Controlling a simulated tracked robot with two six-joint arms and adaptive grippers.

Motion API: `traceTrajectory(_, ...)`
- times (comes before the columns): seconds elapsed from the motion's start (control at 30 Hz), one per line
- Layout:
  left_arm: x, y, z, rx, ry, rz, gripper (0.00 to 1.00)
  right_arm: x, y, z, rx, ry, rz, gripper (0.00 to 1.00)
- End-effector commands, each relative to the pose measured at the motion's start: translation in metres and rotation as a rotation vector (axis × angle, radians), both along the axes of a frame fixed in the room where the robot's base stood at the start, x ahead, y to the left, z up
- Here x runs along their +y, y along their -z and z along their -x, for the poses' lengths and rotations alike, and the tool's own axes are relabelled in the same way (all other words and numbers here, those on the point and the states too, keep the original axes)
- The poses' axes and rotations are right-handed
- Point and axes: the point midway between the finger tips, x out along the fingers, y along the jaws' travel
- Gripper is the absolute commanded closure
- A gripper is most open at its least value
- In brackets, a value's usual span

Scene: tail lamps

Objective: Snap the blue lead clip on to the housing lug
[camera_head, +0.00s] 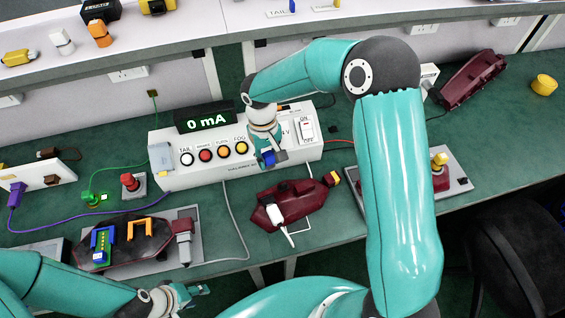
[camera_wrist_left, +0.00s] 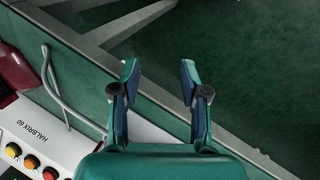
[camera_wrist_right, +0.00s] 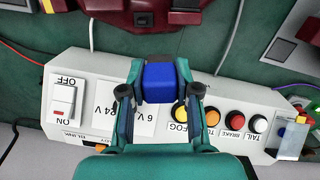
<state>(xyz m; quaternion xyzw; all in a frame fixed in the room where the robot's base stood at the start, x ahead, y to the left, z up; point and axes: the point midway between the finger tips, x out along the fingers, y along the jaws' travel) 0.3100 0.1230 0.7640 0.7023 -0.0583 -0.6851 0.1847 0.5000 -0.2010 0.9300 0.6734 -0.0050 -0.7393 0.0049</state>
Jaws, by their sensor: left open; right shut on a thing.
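The blue lead clip (camera_head: 267,158) is held in my right gripper (camera_head: 268,150), above the front edge of the white tester box. In the right wrist view the blue clip (camera_wrist_right: 159,82) sits between the fingers of the right gripper (camera_wrist_right: 158,92). The dark red lamp housing (camera_head: 305,201) lies on the bench in front of the box, with a white plug on its near side. Part of it shows at the top of the right wrist view (camera_wrist_right: 110,12); I cannot make out its lug. My left gripper (camera_head: 188,294) is open and empty at the bench's front edge; its fingers (camera_wrist_left: 158,85) stand apart.
The white tester box (camera_head: 180,178) has a display reading 0 mA, several buttons and a switch. A grey fixture (camera_head: 205,250) with a black lamp part stands at left. Another fixture (camera_head: 455,170) is at right. A grey cable (camera_head: 233,215) runs between box and front edge.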

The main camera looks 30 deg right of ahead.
Motion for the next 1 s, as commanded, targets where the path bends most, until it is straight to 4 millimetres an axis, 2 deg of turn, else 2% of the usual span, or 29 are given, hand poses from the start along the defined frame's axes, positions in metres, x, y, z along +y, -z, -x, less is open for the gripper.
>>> traceTrajectory(0.03, 0.000, 0.003, 0.000, 0.000, 0.000, 0.000, 0.43, 0.000, 0.001, 0.000, -0.003, 0.000, 0.000, 1.00)
traceTrajectory(0.07, 0.000, 0.006, 0.000, 0.000, 0.000, 0.000, 0.39, -0.001, 0.003, 0.001, -0.006, 0.002, -0.001, 1.00)
traceTrajectory(0.3, 0.000, 0.048, 0.000, 0.000, 0.000, 0.000, 0.39, -0.020, 0.014, 0.020, -0.076, 0.041, -0.005, 1.00)
traceTrajectory(0.4, 0.000, 0.057, 0.000, 0.000, 0.000, 0.000, 0.39, -0.026, 0.015, 0.027, -0.100, 0.055, -0.008, 1.00)
traceTrajectory(0.77, 0.000, 0.056, 0.000, -0.001, 0.000, 0.000, 0.39, -0.028, 0.010, 0.031, -0.109, 0.060, -0.009, 1.00)
traceTrajectory(1.0, 0.000, 0.063, 0.000, -0.001, 0.000, 0.000, 0.39, -0.028, 0.014, 0.031, -0.109, 0.059, -0.009, 1.00)
